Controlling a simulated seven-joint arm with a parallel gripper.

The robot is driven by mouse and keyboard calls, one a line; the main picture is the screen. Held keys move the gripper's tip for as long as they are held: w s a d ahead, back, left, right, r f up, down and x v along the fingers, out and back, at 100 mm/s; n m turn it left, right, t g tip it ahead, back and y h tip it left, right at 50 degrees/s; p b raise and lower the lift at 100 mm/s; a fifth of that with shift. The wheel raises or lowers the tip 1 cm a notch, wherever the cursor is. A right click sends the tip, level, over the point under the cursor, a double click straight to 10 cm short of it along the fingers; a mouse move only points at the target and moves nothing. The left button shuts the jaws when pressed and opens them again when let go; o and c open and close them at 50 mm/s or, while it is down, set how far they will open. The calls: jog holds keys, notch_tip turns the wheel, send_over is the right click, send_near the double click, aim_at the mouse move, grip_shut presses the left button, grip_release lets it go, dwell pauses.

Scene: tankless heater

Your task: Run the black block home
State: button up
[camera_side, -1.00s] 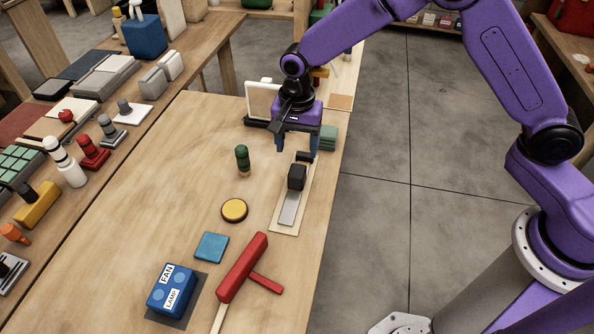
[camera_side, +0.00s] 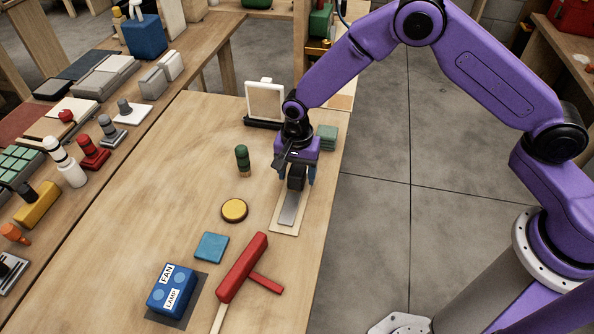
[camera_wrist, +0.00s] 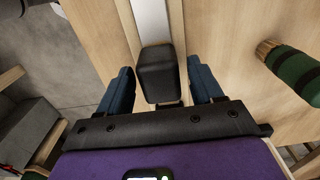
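The black block (camera_side: 296,178) sits on a grey metal strip (camera_side: 289,209) set along a pale wooden base (camera_side: 276,226), close to the table's right edge. In the side view it is toward the far end of the strip. My gripper (camera_side: 297,181) is lowered over the block with one blue finger on each side. In the wrist view the block (camera_wrist: 157,73) stands between the two fingers, with a gap on both sides, so my gripper (camera_wrist: 163,82) is open. The far end of the base is hidden behind my gripper.
A green cylinder (camera_side: 242,158) stands left of the base. A yellow disc (camera_side: 234,210), a blue square (camera_side: 211,247) and a red-headed hammer (camera_side: 242,268) lie nearer. A framed panel (camera_side: 264,101) and green stacked pads (camera_side: 327,136) stand behind. The table's left middle is clear.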

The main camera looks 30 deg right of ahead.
aim_at(288, 215)
grip_shut()
jog(key=s+a, duration=0.6)
jog(key=a, duration=0.1)
jog(key=shift+s, duration=0.35)
jog(key=shift+o, duration=0.9)
grip_release()
jog(key=shift+s, duration=0.1)
jog(key=shift+d, duration=0.1)
jog(key=shift+r, duration=0.15)
notch_tip(288, 215, up, 17)
jog(key=shift+d+r, duration=0.1)
